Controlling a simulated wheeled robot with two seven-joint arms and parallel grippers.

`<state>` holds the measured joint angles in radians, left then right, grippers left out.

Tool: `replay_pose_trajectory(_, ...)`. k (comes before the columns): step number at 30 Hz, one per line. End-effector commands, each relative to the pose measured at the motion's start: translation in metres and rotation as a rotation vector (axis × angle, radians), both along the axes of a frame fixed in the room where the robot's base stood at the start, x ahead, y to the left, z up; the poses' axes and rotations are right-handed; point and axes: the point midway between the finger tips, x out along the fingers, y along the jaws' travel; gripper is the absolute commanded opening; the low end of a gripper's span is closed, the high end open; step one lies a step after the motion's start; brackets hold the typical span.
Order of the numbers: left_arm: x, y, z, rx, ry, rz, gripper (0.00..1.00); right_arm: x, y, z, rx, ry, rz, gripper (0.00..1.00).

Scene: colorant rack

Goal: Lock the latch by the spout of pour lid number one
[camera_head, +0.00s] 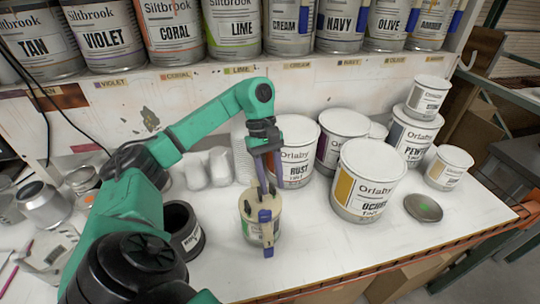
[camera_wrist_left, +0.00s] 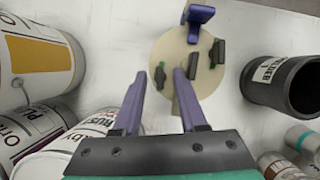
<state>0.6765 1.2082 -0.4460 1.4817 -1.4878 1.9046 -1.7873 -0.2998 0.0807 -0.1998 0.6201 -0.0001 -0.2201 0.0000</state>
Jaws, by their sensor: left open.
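A can with a cream pour lid (camera_head: 258,203) stands on the white bench in the head view. The round lid (camera_wrist_left: 168,50) also shows in the wrist view, with a blue spout (camera_wrist_left: 199,14) at its far edge. Several small dark latches with green parts sit on the lid; one (camera_wrist_left: 217,52) is at the right and another (camera_wrist_left: 160,75) lies between my fingers in that view. My left gripper (camera_head: 264,190) points down over the lid, open and apparently empty; whether it touches a latch I cannot tell. My right gripper is out of view.
A dark open cylinder (camera_head: 183,228) stands left of the can. White paint cans, including Ochre (camera_head: 368,180) and Rust (camera_head: 297,150), stand close behind and right. A round metal lid (camera_head: 423,208) lies at the right. The bench in front is clear.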

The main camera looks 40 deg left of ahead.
Motion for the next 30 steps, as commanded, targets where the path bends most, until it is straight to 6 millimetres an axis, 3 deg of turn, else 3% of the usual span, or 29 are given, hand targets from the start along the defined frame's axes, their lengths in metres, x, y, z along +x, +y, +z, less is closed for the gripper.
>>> replay_pose_trajectory(6,0.005,0.010,0.025,-0.001,-0.007,0.000,0.41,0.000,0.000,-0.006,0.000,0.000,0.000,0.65)
replay_pose_trajectory(15,0.016,0.038,0.113,0.001,-0.005,0.003,0.41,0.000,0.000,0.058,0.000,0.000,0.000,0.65)
replay_pose_trajectory(18,0.019,0.045,0.129,-0.001,-0.003,0.001,0.41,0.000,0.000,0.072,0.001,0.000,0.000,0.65)
replay_pose_trajectory(30,0.021,0.051,0.133,-0.001,-0.001,-0.001,0.41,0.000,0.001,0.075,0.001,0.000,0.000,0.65)
